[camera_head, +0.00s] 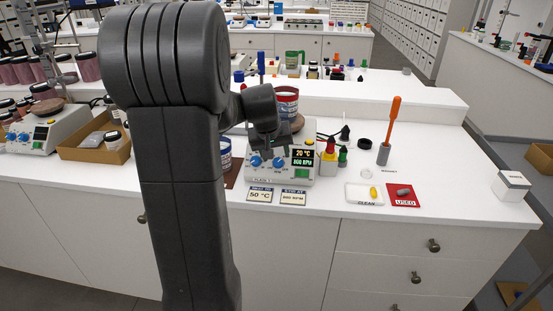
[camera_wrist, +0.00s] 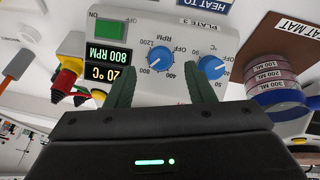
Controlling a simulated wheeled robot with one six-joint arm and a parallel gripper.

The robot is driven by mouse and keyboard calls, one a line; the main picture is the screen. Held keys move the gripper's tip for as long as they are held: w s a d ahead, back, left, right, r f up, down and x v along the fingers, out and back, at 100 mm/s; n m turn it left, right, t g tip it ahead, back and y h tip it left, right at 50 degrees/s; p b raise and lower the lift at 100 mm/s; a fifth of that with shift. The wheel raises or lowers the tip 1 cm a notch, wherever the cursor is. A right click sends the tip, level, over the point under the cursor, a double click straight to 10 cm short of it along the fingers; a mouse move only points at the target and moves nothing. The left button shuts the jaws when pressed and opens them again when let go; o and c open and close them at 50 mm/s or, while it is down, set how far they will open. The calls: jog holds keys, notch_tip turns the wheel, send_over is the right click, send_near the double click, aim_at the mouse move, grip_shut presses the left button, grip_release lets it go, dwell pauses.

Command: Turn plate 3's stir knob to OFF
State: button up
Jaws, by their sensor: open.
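Plate 3 (camera_head: 291,173) stands on the bench with a lit display reading 20 °C and 800 RPM. Its stir knob (camera_wrist: 160,58) is blue, marked RPM, and its white pointer aims near 800 in the upside-down wrist view. The blue heat knob (camera_wrist: 212,67) is beside it, marked °C. My gripper (camera_wrist: 162,78) is open; its two green fingers appear on either side of the stir knob in the wrist view. I cannot tell whether they touch it. In the head view my gripper (camera_head: 277,142) hangs over the panel, partly hidden by my arm.
A red-banded jar (camera_head: 287,103) is at the plate's back. A marked pink container (camera_wrist: 272,75) with a blue band stands on a brown mat close to the heat knob. Two small signs (camera_head: 260,194) lie in front.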

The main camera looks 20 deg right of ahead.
aim_at(277, 161)
jog(key=shift+x, duration=1.95)
jog(key=shift+c, duration=0.4)
jog(key=c, duration=0.9)
